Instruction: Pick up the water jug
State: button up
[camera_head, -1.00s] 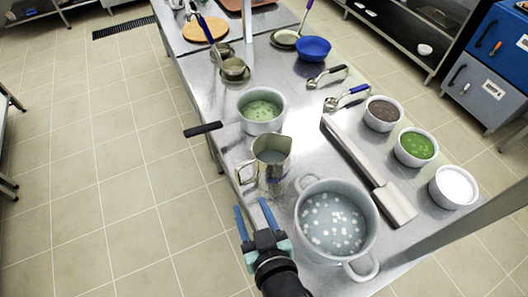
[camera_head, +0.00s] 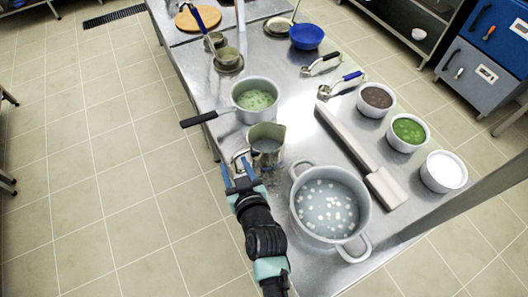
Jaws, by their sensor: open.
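The water jug (camera_head: 267,147) is a metal pitcher standing upright on the steel table, between the saucepan and the big stockpot. Its handle (camera_head: 238,160) points left, over the table's left edge. My gripper (camera_head: 237,172) is open, with its two blue fingers pointing away from me at the jug's handle. The fingertips overlap the handle area in the picture. Whether the handle lies between the fingers or just beyond them, I cannot tell.
A stockpot (camera_head: 298,213) with white pieces in liquid stands close right of my gripper. A saucepan (camera_head: 236,98) with a black handle stands behind the jug. A long paddle (camera_head: 351,148) and several bowls, one with white contents (camera_head: 443,172), lie right. Left is open floor.

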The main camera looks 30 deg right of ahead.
jog(key=shift+w+f, duration=0.2)
jog(key=shift+w, duration=0.35)
jog(key=shift+c, duration=0.2)
grip_shut()
dwell(0.4)
dwell(0.5)
jog(key=shift+w+d+r, duration=0.1)
jog(key=shift+r, duration=0.15)
